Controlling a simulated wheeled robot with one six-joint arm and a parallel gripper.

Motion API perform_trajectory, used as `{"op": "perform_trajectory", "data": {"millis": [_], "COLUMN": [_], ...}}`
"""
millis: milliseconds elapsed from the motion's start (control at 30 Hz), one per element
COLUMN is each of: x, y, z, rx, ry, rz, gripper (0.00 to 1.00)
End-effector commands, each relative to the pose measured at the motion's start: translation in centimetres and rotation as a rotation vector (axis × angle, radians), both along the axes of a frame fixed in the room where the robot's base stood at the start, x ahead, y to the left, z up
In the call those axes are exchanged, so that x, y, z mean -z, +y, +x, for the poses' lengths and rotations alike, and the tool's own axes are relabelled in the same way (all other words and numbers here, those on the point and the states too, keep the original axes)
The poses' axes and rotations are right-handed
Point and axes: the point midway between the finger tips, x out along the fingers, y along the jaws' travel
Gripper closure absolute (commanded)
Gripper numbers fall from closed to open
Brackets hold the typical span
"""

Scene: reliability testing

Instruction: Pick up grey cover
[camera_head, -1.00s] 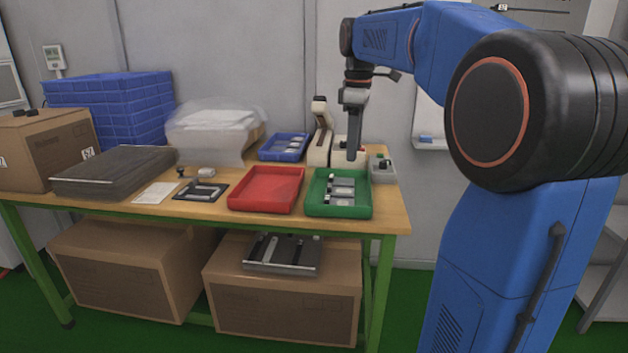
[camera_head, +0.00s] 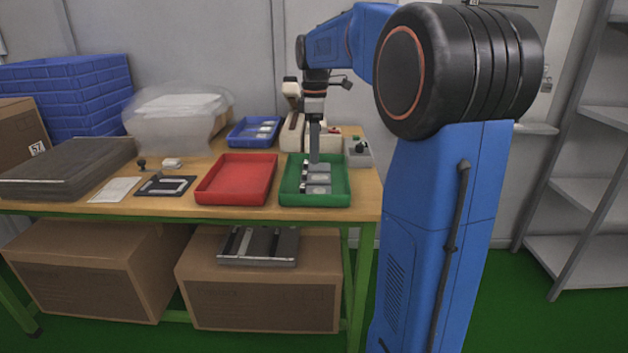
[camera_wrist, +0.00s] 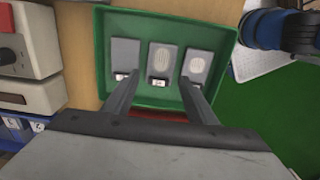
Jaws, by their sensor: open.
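Three small grey pieces lie in a row in a green tray (camera_head: 284,193), which also shows in the wrist view (camera_wrist: 228,50). In the wrist view the left piece (camera_wrist: 125,52) is plain, the middle grey cover (camera_wrist: 162,58) has a ribbed oval, and the right one (camera_wrist: 196,66) has a round grille. Each has a small dark-and-white end. My gripper (camera_wrist: 160,82) is open and empty, its fingertips on either side of the middle cover's near end. In the head view my gripper (camera_head: 314,160) points down over the tray's back half. Whether the fingers touch anything cannot be told.
A red tray (camera_head: 237,180) stands left of the green tray. A blue tray (camera_head: 253,132) and a cream device (camera_head: 291,132) stand behind. A grey box with buttons (camera_head: 358,153) sits at the right back.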

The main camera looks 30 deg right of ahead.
Motion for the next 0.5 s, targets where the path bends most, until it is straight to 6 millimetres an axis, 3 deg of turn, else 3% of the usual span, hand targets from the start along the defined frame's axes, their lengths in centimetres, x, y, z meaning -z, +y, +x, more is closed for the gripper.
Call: {"op": "perform_trajectory", "data": {"millis": [100,367,500], "x": [1.5,3.0,5.0], "y": [0.0,0.1,0.2], "z": [0.0,0.0,0.0], "rx": [0.0,0.0,0.0], "ry": [0.001,0.001,0.002], "rz": [0.001,0.001,0.0], "gripper": [0.48,0.48,0.48]}}
